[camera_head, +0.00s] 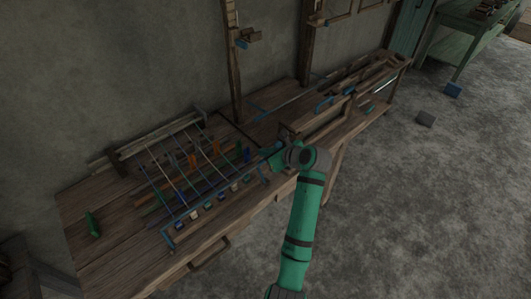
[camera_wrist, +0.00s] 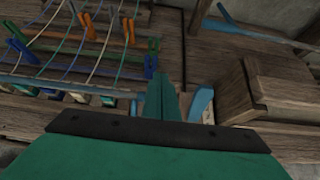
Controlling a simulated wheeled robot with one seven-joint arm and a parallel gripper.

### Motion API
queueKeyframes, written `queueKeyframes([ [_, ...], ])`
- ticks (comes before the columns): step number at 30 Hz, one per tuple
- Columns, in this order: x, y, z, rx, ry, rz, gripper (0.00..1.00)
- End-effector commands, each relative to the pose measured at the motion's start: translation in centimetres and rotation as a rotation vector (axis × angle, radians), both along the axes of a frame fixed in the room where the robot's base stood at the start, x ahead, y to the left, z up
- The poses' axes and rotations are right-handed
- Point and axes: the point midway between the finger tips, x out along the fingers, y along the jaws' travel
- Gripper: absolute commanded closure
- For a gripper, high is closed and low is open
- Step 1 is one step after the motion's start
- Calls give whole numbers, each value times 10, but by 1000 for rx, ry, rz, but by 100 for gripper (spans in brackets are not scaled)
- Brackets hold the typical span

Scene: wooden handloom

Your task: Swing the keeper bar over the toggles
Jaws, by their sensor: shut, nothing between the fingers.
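A long thin blue bar (camera_head: 215,189), which looks like the keeper bar, runs along the front of the small loom frame. In the wrist view the bar (camera_wrist: 60,84) lies at left. A row of small toggles (camera_head: 208,206) with pale and blue parts sits along the front rail. In the wrist view they are partly cut off below the bar. My gripper (camera_wrist: 163,92) is shut and empty, just right of the bar's near end. In the head view my gripper (camera_head: 272,158) is at the right end of the row, partly hidden by my wrist. A blue upright piece (camera_wrist: 201,103) stands right of the fingers.
Orange, green and blue clips (camera_wrist: 85,26) sit among the threads at left. A wooden block frame (camera_wrist: 275,88) stands close at right. The wooden bench (camera_head: 95,205) carries a green piece (camera_head: 92,224) at its left end. Open floor (camera_head: 420,210) lies right of the bench.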

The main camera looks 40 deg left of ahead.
Motion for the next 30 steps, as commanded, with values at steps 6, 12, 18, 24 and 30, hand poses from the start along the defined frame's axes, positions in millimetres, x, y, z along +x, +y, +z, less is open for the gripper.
queueKeyframes([
  [6,0,-5,8,1,-1,-1,100],
  [12,-4,-22,37,2,-4,1,100],
  [18,-3,-10,80,2,-5,6,100],
  [24,-3,-2,113,0,-3,7,100],
  [30,0,-2,129,0,0,1,100],
])
